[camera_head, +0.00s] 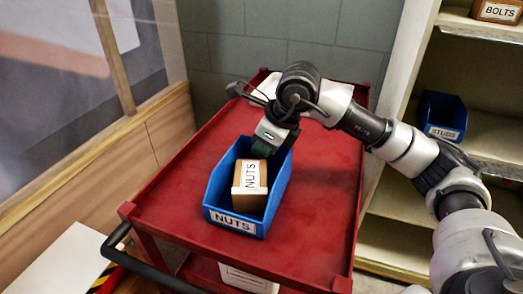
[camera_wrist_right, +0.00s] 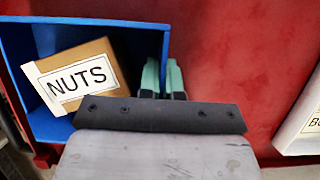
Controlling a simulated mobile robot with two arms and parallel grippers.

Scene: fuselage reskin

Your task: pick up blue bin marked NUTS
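The blue bin marked NUTS (camera_head: 207,193) stands on the red cart top (camera_head: 325,190). A brown cardboard box labelled NUTS (camera_head: 250,181) sits tilted inside it. The bin (camera_wrist_right: 95,27) and the box (camera_wrist_right: 80,77) also show in the right wrist view. My right gripper (camera_head: 267,148) reaches down at the bin's far right side. In the wrist view its teal fingertips (camera_wrist_right: 162,78) stand close together, one on each side of the bin's side wall, with the wall between them. The lower fingers are partly hidden by the gripper body. My left gripper is not in view.
A white container (camera_head: 248,278) shows low at the cart's front. A grey wall is behind the cart. The cart top right of the bin is clear.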

